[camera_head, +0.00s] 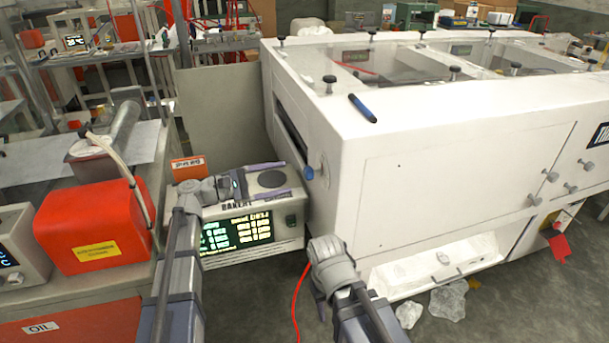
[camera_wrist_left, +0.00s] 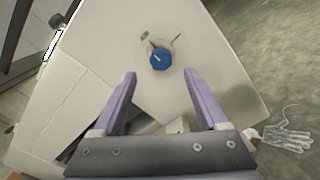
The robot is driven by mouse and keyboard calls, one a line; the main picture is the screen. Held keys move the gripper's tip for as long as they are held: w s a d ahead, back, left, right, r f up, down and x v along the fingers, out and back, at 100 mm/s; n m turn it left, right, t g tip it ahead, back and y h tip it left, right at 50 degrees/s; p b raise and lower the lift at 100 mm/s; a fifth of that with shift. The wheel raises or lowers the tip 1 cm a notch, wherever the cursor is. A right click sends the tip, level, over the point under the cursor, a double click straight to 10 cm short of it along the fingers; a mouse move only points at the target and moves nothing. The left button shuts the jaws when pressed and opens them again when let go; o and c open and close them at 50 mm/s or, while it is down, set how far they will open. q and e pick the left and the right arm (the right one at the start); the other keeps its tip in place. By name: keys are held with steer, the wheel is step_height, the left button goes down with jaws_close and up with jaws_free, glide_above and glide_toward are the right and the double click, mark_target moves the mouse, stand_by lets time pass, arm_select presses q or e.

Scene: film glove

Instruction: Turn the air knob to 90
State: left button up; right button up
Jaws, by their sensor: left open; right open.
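The blue air knob (camera_head: 308,173) sits on the left side of the large white machine (camera_head: 440,160). In the left wrist view the knob (camera_wrist_left: 159,59) shows a white pointer line and a round dial plate around it. My left gripper (camera_head: 287,177) is open and empty, with its two purple fingers pointing at the knob. In the left wrist view its fingertips (camera_wrist_left: 160,74) lie on either side of the knob, apart from it; the depth gap is hard to judge.
A white control box (camera_head: 245,258) with a green-lit display stands just below my left gripper. A blue pen (camera_head: 362,108) lies on the machine's top. A clear glove (camera_wrist_left: 287,138) lies on the floor.

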mark_target(305, 174)
arm_select(q)
steer(key=x, duration=0.7)
steer(key=shift+d+f, duration=0.1)
steer(key=shift+d, duration=0.25)
jaws_close()
stand_by(0.4)
